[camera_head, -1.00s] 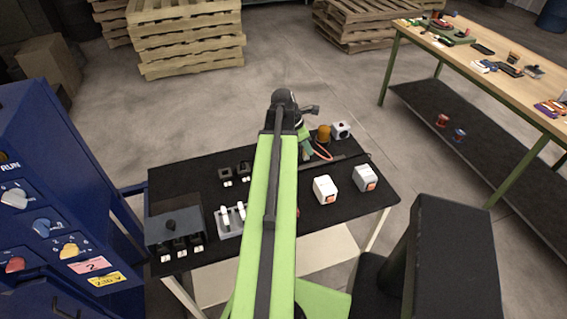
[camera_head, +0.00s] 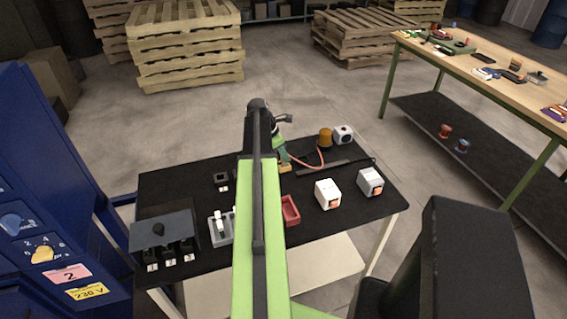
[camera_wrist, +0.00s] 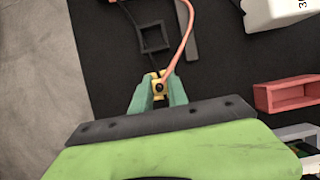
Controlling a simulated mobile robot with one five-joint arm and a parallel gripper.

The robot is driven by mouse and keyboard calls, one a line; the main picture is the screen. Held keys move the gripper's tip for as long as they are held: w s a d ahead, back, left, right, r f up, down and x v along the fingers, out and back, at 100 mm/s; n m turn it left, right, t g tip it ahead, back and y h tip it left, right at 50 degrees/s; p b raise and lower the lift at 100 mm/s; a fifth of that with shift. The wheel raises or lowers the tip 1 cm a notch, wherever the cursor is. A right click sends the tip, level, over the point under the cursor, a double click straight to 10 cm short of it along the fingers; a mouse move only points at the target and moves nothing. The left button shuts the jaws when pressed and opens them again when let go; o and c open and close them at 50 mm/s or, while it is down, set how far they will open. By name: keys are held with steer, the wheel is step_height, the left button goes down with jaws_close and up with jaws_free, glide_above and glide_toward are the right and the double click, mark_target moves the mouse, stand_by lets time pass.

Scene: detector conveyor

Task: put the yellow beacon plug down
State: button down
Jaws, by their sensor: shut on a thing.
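The yellow beacon plug (camera_wrist: 158,88) is between the green fingertips of my gripper (camera_wrist: 158,95) in the wrist view. An orange-red cable runs from it. In the head view, my gripper (camera_head: 283,160) is over the black table, with the yellow plug (camera_head: 285,168) at its tip. The cable leads toward the amber beacon (camera_head: 325,138) at the table's far side. Beyond the plug, the wrist view shows a dark square frame (camera_wrist: 153,37). I cannot tell whether the plug touches the table.
A red tray (camera_head: 291,210) is near my arm. Two white boxes (camera_head: 327,193) (camera_head: 370,181) stand to its right. A control box (camera_head: 165,232) and a grey holder (camera_head: 221,226) are at the left. A wooden workbench (camera_head: 490,62) stands at the right.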

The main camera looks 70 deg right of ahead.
steer(key=shift+f, duration=0.45)
steer(key=c, duration=1.3)
jaws_free()
steer(key=shift+r+p, duration=0.5)
steer(key=shift+p, duration=0.05)
steer(key=p+v, duration=1)
steer(key=v, duration=0.1)
steer(key=shift+w, duration=0.2)
steer(key=shift+a+r, duration=0.1)
steer(key=shift+a, duration=0.05)
